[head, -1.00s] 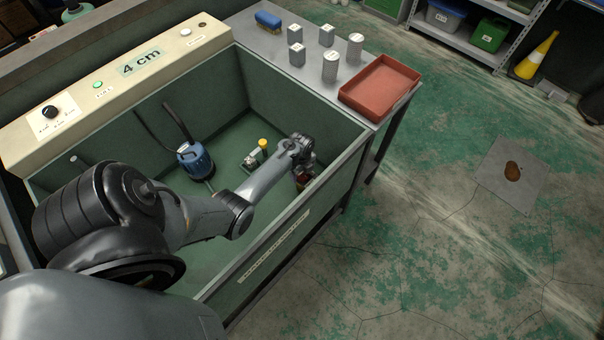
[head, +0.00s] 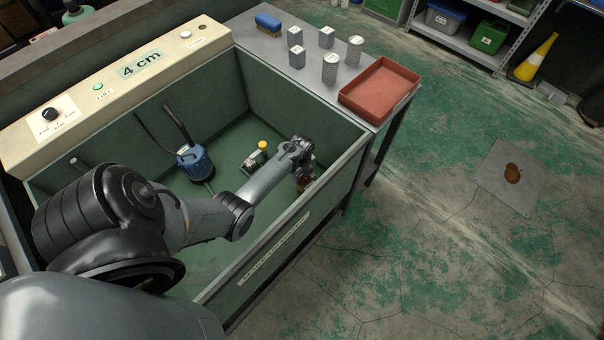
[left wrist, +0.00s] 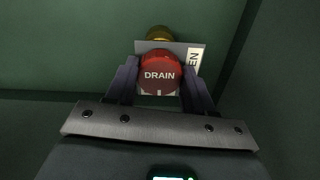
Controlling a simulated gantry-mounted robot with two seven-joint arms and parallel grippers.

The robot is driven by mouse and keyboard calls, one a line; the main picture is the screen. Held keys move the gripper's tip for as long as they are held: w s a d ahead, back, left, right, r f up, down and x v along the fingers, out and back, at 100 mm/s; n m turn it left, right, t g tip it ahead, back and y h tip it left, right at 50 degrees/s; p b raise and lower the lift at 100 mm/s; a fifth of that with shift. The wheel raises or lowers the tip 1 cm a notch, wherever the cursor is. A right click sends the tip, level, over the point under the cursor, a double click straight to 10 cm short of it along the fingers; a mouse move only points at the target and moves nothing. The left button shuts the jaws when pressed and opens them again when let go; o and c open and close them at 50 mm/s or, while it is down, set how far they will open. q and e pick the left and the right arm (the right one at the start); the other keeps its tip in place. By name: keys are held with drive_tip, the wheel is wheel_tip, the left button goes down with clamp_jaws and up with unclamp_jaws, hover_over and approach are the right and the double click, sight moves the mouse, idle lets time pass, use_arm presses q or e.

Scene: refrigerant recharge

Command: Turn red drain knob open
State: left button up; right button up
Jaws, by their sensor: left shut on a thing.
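The red drain knob (left wrist: 161,71), marked DRAIN in white letters, shows in the left wrist view between the two dark fingers of my left gripper (left wrist: 160,84). The fingers are shut on the knob's sides. Behind it are a pale plate (left wrist: 193,57) with partly hidden lettering ending in "EN" and a brass fitting (left wrist: 159,33). In the head view my left gripper (head: 304,180) reaches down inside the green tank (head: 262,228) near its right wall, and the knob there is mostly hidden by the arm. My right gripper is not in view.
A blue pump-like canister (head: 195,162) and a small fitting with a yellow cap (head: 262,146) stand on the tank floor. Tank walls surround the arm.

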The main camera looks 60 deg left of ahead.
use_arm(q)
drive_tip(key=n+p, duration=0.2)
drive_tip(key=shift+r+n, duration=0.2)
drive_tip(key=shift+n, duration=0.2)
drive_tip(key=n+p, duration=0.2)
drive_tip(key=n, duration=0.2)
drive_tip(key=shift+s+f+n, duration=0.1)
drive_tip(key=shift+n, duration=0.2)
drive_tip(key=n+p, duration=0.2)
drive_tip(key=n, duration=0.3)
drive_tip(key=shift+d, duration=0.1)
drive_tip(key=n, duration=0.3)
drive_tip(key=shift+f+n, duration=0.1)
drive_tip(key=shift+n, duration=0.2)
drive_tip(key=shift+n+p, duration=0.3)
drive_tip(key=shift+n, duration=0.5)
drive_tip(key=o, duration=1)
drive_tip(key=shift+o, duration=0.2)
